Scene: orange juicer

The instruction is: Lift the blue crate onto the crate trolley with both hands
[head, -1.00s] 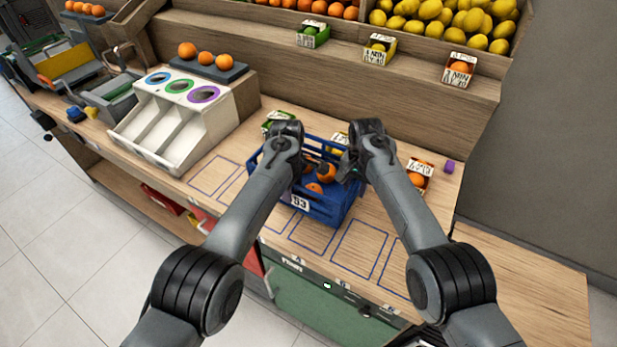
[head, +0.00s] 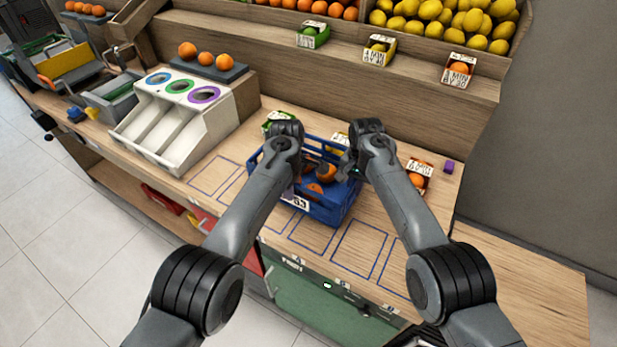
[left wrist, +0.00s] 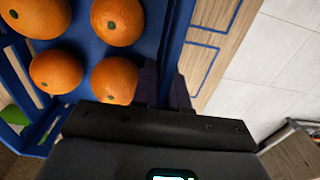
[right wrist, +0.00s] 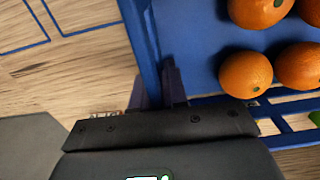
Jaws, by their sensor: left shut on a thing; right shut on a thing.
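The blue crate (head: 336,212) sits at the worktop, with oranges inside and a white label on its near wall. Whether its base touches the wood cannot be told. My left gripper (left wrist: 165,84) is shut on the crate's wall at one end, with several oranges (left wrist: 56,71) beside it. My right gripper (right wrist: 160,84) is shut on the opposite end wall (right wrist: 138,35). In the head view my forearms hide part of the crate and most of both grippers. I cannot make out the crate trolley in any view.
A white sorting unit (head: 170,135) with three coloured rings stands left of the crate. Small fruit punnets (head: 418,173) are close behind and right of it. A stepped wooden display (head: 330,70) rises behind. Blue outlined rectangles (head: 360,248) on the near worktop are clear.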

